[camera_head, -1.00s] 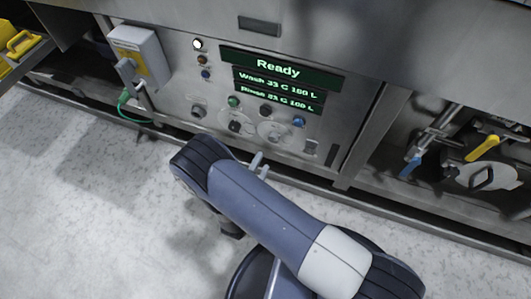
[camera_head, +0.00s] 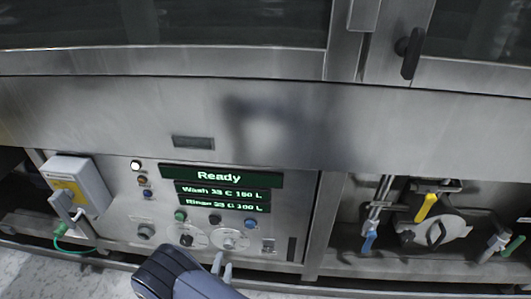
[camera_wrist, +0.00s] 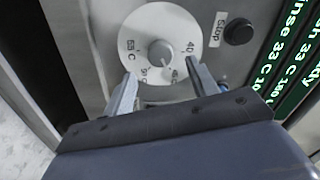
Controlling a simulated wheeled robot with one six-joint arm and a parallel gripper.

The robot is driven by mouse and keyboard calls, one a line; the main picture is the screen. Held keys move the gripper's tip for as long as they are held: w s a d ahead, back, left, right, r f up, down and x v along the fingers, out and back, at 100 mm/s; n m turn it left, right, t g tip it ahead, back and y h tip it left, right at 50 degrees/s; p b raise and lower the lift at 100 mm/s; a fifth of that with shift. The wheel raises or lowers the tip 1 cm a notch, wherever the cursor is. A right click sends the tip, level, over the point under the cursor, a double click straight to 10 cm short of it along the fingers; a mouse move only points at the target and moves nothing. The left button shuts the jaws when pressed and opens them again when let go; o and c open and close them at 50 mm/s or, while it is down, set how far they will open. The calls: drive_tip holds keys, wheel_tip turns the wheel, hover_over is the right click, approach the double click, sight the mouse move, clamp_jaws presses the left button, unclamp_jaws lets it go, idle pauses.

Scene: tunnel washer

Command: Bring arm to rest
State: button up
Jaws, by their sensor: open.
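My gripper (camera_wrist: 160,92) is open in the wrist view, its two fingers apart in front of the lower part of a white temperature dial (camera_wrist: 160,48). Nothing shows between the fingers. My blue-grey arm enters from the bottom edge. Whether the fingers touch the dial cannot be told.
The green display (camera_head: 220,177) reads Ready, with wash and rinse lines. A grey box (camera_head: 78,188) with a green cable (camera_head: 68,245) is at left. A yellow-handled valve (camera_head: 426,207) and a blue handle (camera_head: 369,241) sit in the right recess. Pale floor (camera_head: 45,275) shows at lower left.

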sight(228, 247)
drive_tip(key=w, duration=0.2)
drive_tip(key=w+b, duration=0.1)
drive_tip(key=w, duration=0.2)
drive_tip(key=shift+w+d, duration=0.25)
drive_tip(key=shift+w, duration=0.1)
drive_tip(key=shift+s, duration=0.1)
